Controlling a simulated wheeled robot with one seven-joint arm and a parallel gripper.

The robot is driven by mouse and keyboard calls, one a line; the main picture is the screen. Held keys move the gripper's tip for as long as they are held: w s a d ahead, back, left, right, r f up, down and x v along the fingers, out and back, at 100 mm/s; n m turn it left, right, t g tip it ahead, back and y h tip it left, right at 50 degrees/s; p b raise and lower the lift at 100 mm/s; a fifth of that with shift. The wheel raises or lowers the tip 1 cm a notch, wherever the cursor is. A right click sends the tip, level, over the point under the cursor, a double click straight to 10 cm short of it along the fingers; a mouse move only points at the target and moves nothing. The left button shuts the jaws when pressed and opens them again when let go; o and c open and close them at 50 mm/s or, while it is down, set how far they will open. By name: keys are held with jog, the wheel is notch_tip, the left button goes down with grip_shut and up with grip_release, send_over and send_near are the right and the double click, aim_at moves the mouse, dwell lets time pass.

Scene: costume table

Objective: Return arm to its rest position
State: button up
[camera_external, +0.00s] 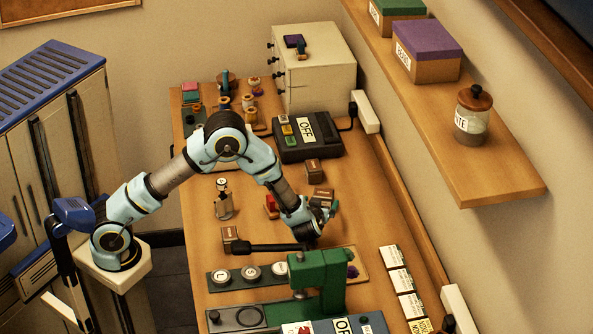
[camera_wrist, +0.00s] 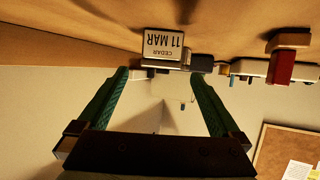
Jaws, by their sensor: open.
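My arm reaches over the table from the left in the external view, bent high at the elbow with its forearm sloping down to the right. My gripper (camera_external: 327,208) is low over the middle of the table, close to a small labelled wooden block (camera_external: 321,196). In the wrist view my gripper (camera_wrist: 158,72) has its two green fingers spread wide, with nothing held between them. A block labelled "CEDAR 11 MAR" (camera_wrist: 164,44) appears upside down just beyond the fingertips. Contact with it cannot be told.
The wooden table (camera_external: 375,235) holds a red stamp-like object (camera_external: 271,205), another wooden block (camera_external: 314,169) and a black "OFF" device (camera_external: 322,148). A green machine (camera_external: 318,280) stands in front of my gripper. A wall shelf (camera_external: 480,170) overhangs at right.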

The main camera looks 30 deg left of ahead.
notch_tip(320, 180, up, 5)
jog(key=w+a+m+h, duration=0.2)
jog(key=w+a+h, duration=0.1)
jog(key=h, duration=0.1)
jog(key=s+a+r+m+g+h+p, duration=0.1)
jog(key=s+a+r+m+g+h, duration=0.3)
jog(key=a, duration=0.3)
jog(key=s+a+f+g+y, duration=0.1)
jog(key=s+a+f+g, duration=0.1)
jog(key=s+a, duration=0.6)
jog(key=s+a+f+g+y+b, duration=0.1)
jog(key=s+a+g, duration=0.3)
jog(key=s+a, duration=0.5)
jog(key=s+f, duration=0.1)
jog(key=s, duration=0.5)
jog(key=shift+a+g+y, duration=0.25)
jog(key=shift+g+y, duration=0.15)
jog(key=shift+s+f, duration=0.1)
